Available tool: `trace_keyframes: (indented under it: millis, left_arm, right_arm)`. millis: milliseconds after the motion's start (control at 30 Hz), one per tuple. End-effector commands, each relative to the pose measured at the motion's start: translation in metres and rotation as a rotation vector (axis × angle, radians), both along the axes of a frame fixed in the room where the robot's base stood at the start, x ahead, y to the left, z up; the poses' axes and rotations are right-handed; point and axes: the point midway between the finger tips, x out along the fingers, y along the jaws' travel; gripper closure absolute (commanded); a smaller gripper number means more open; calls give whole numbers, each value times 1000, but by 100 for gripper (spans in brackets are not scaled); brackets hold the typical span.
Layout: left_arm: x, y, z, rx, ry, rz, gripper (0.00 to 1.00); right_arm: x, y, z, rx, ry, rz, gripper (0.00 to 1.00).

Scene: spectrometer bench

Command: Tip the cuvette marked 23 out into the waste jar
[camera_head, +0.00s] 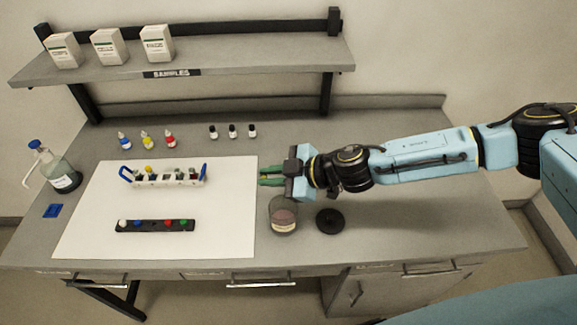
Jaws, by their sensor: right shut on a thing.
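My right gripper (270,177) reaches in from the right, its green fingers pointing left, at the white mat's right edge. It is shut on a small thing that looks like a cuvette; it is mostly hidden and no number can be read. The waste jar (284,218), a clear jar with a pale label and pinkish contents, stands open just below the gripper in the picture. A white rack (165,180) with blue end handles holds several cuvettes on the mat; their marks are too small to read. My left gripper is not in view.
A dark round lid (330,221) lies right of the jar. A black strip (154,226) with coloured caps lies on the white mat (215,215). Dropper bottles (146,141) and dark vials (232,131) stand behind. A wash bottle (58,172) stands left. The bench's right side is clear.

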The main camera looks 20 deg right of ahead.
Motion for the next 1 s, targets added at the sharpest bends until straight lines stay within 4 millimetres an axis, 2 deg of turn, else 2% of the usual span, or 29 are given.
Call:
trace_keyframes:
  millis: [33,100,300,867,1000]
  left_arm:
    - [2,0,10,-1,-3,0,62]
    - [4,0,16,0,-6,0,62]
    - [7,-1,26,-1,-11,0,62]
    - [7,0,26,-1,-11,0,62]
    - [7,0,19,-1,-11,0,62]
  right_arm:
    - [-2,-9,0,-7,-5,24,99]
    - [-5,-17,-2,-12,-18,66,99]
    - [-10,-35,-6,-18,-47,137,99]
    - [-12,-40,-8,-23,-63,148,99]
    - [-12,-40,-12,-39,-108,146,99]
